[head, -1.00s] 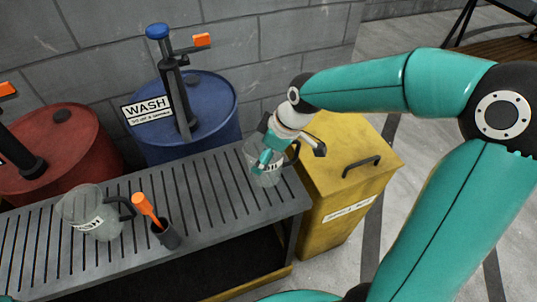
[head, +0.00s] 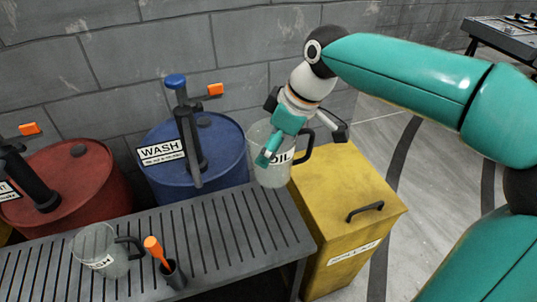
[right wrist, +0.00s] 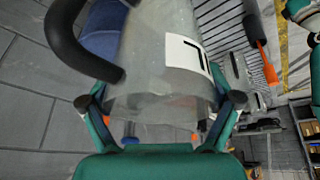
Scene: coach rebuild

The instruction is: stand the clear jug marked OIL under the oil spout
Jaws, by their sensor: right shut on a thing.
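The clear jug marked OIL (head: 272,178) has a black handle on its right and hangs above the right end of the slatted bench, in front of the blue drum's right side. My right gripper (head: 281,136) is shut on it. In the right wrist view the jug (right wrist: 150,50) sits between the two fingers, its label partly seen. A pump with a dark spout (head: 32,185) stands on the red drum (head: 85,180) at the far left; its sign is cut off, so I cannot read it. My left gripper is not in view.
A second clear jug (head: 98,268), its label ending in SH, stands on the bench (head: 215,250) at left. The blue WASH drum (head: 215,150) has a tall pump. A yellow bin (head: 345,200) adjoins the bench's right end.

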